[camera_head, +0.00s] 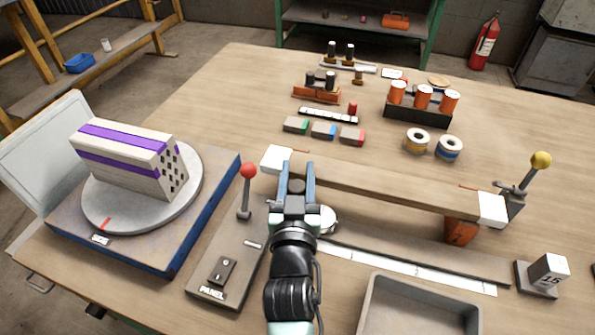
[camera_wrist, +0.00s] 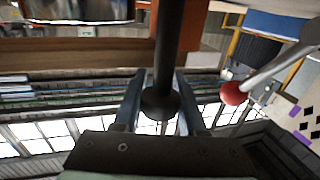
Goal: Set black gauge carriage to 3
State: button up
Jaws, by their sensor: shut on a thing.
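My gripper (camera_head: 297,170) points away from me near the left end of a long grey rail (camera_head: 430,253). A black round knob on a black stalk (camera_wrist: 162,100) sits between my two fingers in the wrist view, and the fingers are shut on it. A dark top of it shows between the fingers in the head view (camera_head: 297,186). I take it to be the black gauge carriage's handle; the carriage's body is hidden by my gripper. A white scale strip (camera_head: 400,268) runs along the rail's front. Its numbers are too small to read.
A red-knobbed lever (camera_head: 248,172) stands on a panel just left of my gripper. A wooden beam (camera_head: 385,183) spans behind the rail. A grey tray (camera_head: 420,308) lies in front. A striped block (camera_head: 130,160) sits on a turntable (camera_head: 110,215) at left. A yellow-knobbed lever (camera_head: 540,161) stands right.

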grip_shut()
dwell(0.9)
